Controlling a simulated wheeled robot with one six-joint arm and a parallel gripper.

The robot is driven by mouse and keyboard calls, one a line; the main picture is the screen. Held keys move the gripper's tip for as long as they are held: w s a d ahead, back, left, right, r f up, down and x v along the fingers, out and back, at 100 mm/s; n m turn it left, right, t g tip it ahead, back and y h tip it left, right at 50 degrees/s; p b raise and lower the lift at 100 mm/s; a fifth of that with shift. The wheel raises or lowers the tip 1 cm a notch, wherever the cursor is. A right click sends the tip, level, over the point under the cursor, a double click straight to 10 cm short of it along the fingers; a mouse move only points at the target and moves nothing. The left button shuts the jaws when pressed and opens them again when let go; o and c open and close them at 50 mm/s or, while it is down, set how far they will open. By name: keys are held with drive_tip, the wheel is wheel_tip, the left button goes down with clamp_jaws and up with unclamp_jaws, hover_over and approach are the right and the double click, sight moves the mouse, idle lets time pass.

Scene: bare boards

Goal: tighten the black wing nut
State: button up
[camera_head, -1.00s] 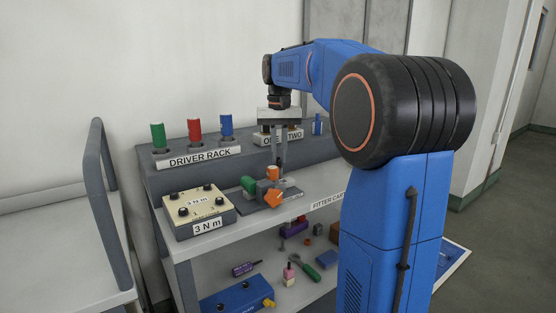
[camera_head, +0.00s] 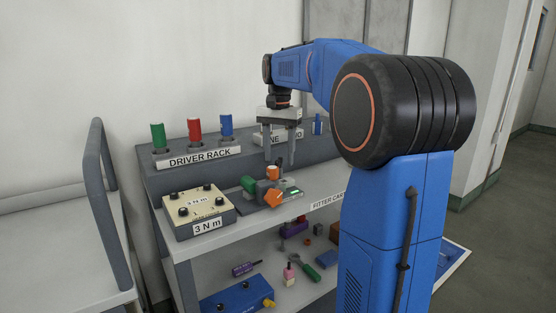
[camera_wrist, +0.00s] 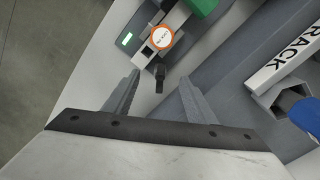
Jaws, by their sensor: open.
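A small black part, which looks like the black wing nut (camera_wrist: 160,76), shows in the wrist view between and just beyond my fingertips, beside an orange cap with a white label (camera_wrist: 161,38). In the head view a dark bit of it (camera_head: 279,163) shows above the grey fixture (camera_head: 262,188). My gripper (camera_head: 280,161) points down over the fixture with its fingers apart. The wrist view also shows my gripper (camera_wrist: 159,80) open, with a gap on both sides of the black part. A small display (camera_head: 293,191) on the fixture glows green.
A beige 3 N m box (camera_head: 199,208) stands left of the fixture. Behind is the driver rack (camera_head: 165,180) with green, red and blue handles. Loose tools, including a green-handled wrench (camera_head: 305,268), lie on the lower shelf. The cart's front top edge is clear.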

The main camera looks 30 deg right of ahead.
sight(279, 158)
drive_tip(key=shift+r, duration=3)
drive_tip(key=shift+r, duration=0.1)
wheel_tip(279, 158, up, 12)
drive_tip(key=s+a+f+n+t, duration=0.1)
drive_tip(key=s+a+f+n, duration=0.2)
drive_tip(key=s+f, duration=0.7)
drive_tip(key=s+a+f+n+t, duration=0.2)
drive_tip(key=s+a+f+n, duration=0.2)
drive_tip(key=s+a+f, duration=0.3)
drive_tip(key=s+a+f+n+t, duration=0.1)
drive_tip(key=s+a+f+n, duration=0.3)
drive_tip(key=s+f, duration=0.9)
wheel_tip(279, 158, down, 7)
drive_tip(key=shift+a+f+t, duration=0.1)
drive_tip(key=shift+a+t, duration=0.3)
drive_tip(key=shift+a, duration=0.5)
drive_tip(key=shift+s, duration=0.1)
